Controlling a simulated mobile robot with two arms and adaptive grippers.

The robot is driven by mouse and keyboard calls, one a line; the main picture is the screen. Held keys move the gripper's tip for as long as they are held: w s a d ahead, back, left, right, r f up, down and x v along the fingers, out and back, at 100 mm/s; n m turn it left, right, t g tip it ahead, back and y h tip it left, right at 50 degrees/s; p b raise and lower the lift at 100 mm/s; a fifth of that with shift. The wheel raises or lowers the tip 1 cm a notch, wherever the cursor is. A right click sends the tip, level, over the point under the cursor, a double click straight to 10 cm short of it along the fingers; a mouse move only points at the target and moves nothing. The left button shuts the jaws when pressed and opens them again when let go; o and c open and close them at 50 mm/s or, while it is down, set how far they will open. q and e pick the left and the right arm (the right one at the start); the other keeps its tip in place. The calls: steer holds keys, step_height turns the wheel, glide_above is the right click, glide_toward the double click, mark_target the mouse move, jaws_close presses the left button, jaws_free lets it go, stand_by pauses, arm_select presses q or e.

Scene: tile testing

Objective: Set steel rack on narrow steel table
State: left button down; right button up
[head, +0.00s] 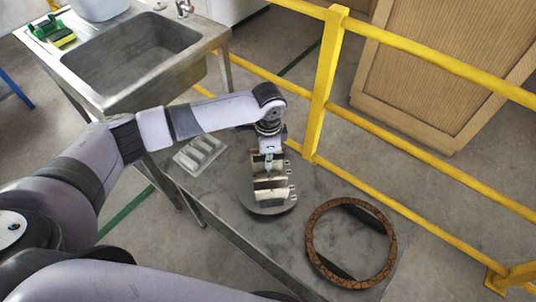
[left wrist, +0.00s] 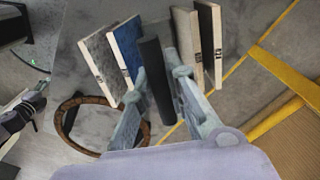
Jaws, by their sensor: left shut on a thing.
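My left gripper (head: 268,163) is over the narrow steel table (head: 225,205), pointing down. In the left wrist view, its fingers (left wrist: 160,95) are closed on the dark upright middle piece (left wrist: 157,80) of the steel rack. Tiles stand on edge on both sides of that piece: a grey one (left wrist: 103,65) and a blue-faced one (left wrist: 128,50) to the left, pale ones (left wrist: 188,45) to the right. In the head view the rack with its tiles (head: 270,183) shows below the gripper, above a round dark grey patch. I cannot tell whether the rack touches the table.
A brown patterned ring (head: 315,245) with dark bars lies on the table's near right part. A pale slotted tray (head: 200,152) lies at its far left. A steel sink (head: 130,62) adjoins behind. A yellow railing (head: 322,85) runs along the table's far side.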

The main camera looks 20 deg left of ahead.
arm_select(q)
steer(key=c, duration=2)
jaws_free()
steer(key=o, duration=0.4)
steer(key=shift+r, duration=0.15)
step_height(320, 180, up, 12)
steer(key=shift+b, duration=0.45)
steer(key=shift+s+d+f, duration=0.1)
steer(key=shift+f, duration=0.1)
